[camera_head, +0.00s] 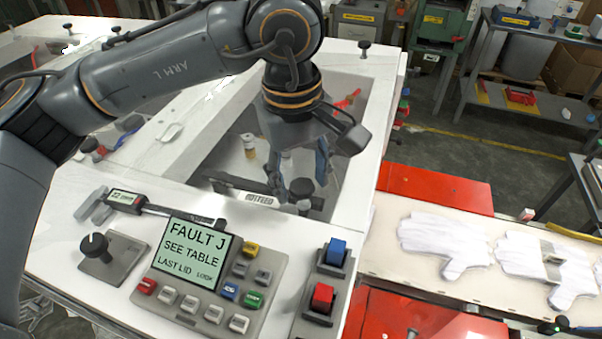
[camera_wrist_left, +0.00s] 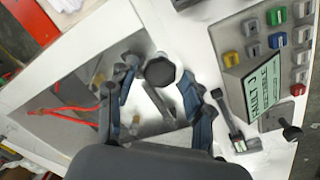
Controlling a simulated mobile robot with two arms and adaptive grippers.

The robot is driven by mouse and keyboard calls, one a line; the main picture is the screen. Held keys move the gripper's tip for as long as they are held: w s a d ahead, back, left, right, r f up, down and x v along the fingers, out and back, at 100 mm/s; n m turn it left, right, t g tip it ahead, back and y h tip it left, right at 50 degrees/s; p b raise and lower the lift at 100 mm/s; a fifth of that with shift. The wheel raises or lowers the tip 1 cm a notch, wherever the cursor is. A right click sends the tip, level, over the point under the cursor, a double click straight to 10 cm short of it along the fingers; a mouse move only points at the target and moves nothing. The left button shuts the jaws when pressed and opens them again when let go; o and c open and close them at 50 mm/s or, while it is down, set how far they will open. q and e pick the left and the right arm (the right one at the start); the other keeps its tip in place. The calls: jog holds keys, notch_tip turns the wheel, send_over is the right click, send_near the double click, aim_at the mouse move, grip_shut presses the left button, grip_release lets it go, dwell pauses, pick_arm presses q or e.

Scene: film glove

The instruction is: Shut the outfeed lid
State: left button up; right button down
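The outfeed bay (camera_head: 215,155) is a recessed opening in the white machine top, with an OUTFEED label (camera_head: 262,200) on its front edge. A round black knob (camera_head: 302,188) stands near that label, and I take it as the lid's handle. The lid's panel is hard to make out, and I cannot tell how far open it is. My left gripper (camera_head: 300,176) points down over the knob with its fingers apart. In the left wrist view the knob (camera_wrist_left: 160,71) lies between the open fingertips (camera_wrist_left: 157,78), with a gap on each side. My right gripper is not in view.
A control panel (camera_head: 210,275) with a FAULT J screen stands in front of the bay. Blue and red rocker switches (camera_head: 322,298) sit to its right. White gloves (camera_head: 440,240) lie on the belt at the right. A red object (camera_head: 347,99) lies toward the bay's far right.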

aim_at(307, 204)
pick_arm(q)
grip_shut()
jog(key=shift+y, duration=0.7)
jog(key=f+b, duration=0.2)
jog(key=d+f+b, duration=0.1)
jog(key=f+b, duration=0.1)
jog(key=shift+s+f, duration=0.2)
jog(key=shift+s+a, duration=0.1)
jog(key=shift+s, duration=0.05)
jog(key=shift+o, duration=1.7)
grip_release()
jog(key=shift+w, duration=0.2)
jog(key=shift+r, duration=0.1)
jog(key=shift+r, duration=0.15)
jog(key=r, duration=1.1)
jog(key=shift+s+d+r, duration=0.3)
jog(key=shift+s+d, duration=0.05)
jog(key=shift+s, duration=0.05)
